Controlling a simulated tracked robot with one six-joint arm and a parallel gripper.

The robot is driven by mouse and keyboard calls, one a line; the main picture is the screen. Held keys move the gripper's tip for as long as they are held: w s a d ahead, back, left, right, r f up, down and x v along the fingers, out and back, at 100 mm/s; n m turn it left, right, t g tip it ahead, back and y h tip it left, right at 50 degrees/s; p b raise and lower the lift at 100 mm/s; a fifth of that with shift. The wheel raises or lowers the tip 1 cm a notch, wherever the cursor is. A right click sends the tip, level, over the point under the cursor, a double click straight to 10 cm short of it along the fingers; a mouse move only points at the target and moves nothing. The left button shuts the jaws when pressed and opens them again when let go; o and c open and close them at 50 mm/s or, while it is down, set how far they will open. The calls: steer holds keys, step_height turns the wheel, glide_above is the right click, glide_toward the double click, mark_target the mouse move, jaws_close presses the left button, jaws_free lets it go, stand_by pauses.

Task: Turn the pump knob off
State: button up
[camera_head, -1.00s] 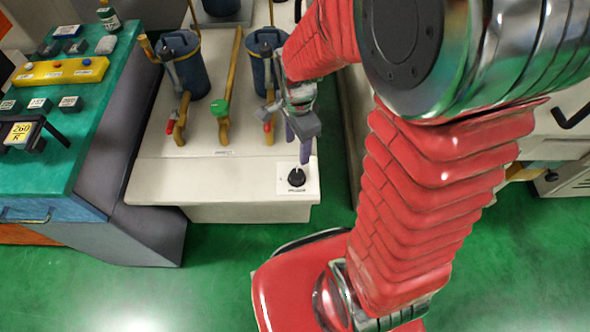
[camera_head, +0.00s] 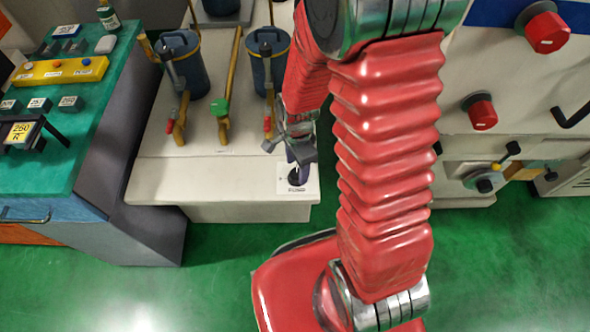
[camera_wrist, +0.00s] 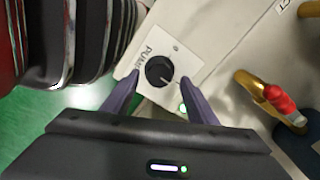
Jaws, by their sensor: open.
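The pump knob (camera_wrist: 158,70) is black and round, with a white pointer line, on a white plate (camera_wrist: 188,62) labelled PUMP. In the wrist view its line points toward the lower right. In the head view the knob (camera_head: 294,179) is partly hidden behind my gripper (camera_head: 299,163), at the front right corner of the pale bench. My gripper is open. In the wrist view its two purple fingers (camera_wrist: 160,82) appear on either side of the knob, with space between them. I cannot tell whether they touch it.
Blue canisters (camera_head: 182,65) with pipes and a red-handled valve (camera_wrist: 279,97) stand behind the knob. A machine with red knobs (camera_head: 482,111) is on the right. A green-topped console (camera_head: 95,85) is on the left. The green floor (camera_head: 220,265) in front is partly clear.

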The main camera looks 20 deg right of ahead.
steer(key=shift+f, duration=1.2)
steer(key=shift+c, duration=0.4)
steer(key=c, duration=0.9)
steer(key=shift+w+a, duration=0.1)
steer(key=shift+a, duration=0.05)
steer(key=shift+c, duration=0.4)
